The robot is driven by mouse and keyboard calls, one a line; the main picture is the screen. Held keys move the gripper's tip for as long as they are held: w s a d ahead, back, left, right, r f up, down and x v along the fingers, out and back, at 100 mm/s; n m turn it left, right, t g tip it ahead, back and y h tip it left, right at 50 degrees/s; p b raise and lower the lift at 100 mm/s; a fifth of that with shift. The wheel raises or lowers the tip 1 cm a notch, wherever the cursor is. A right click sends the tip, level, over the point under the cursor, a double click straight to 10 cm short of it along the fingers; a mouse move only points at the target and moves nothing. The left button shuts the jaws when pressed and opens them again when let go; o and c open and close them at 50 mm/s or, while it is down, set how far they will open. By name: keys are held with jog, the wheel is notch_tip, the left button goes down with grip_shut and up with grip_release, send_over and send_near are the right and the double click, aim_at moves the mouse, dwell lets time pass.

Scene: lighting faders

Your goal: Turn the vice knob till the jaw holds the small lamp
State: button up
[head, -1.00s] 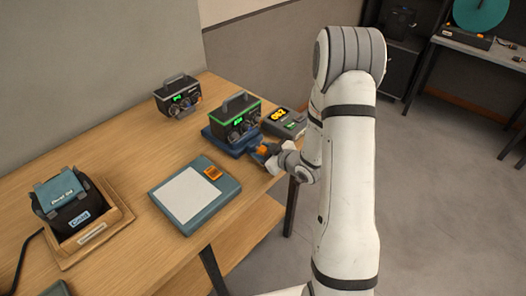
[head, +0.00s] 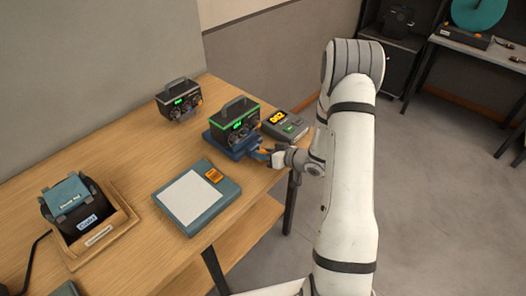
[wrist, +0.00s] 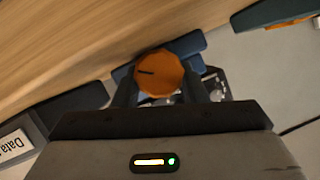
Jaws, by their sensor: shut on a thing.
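The orange vice knob (wrist: 160,75) sits between the two dark fingers of my gripper (wrist: 162,88) in the wrist view, with a dark pointer line on its face towards the left. My gripper (head: 267,156) is shut on it at the table's right edge in the head view. The blue vice (head: 222,147) stands just left of my gripper, and its blue body also shows behind the knob in the wrist view. A dark box with a handle and green-lit front (head: 233,122) stands at the vice. I cannot make out the small lamp or the jaw's contact with it.
A similar dark box (head: 178,99) stands further back. A teal pad with a white sheet (head: 195,200) and a wooden tray (head: 128,222) holding a dark case lie to the left on the table.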

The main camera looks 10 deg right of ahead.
jog(key=shift+f+m, duration=0.1)
jog(key=shift+m, duration=0.2)
dwell(0.4)
jog(key=o, duration=1)
jog(key=shift+c, duration=0.2)
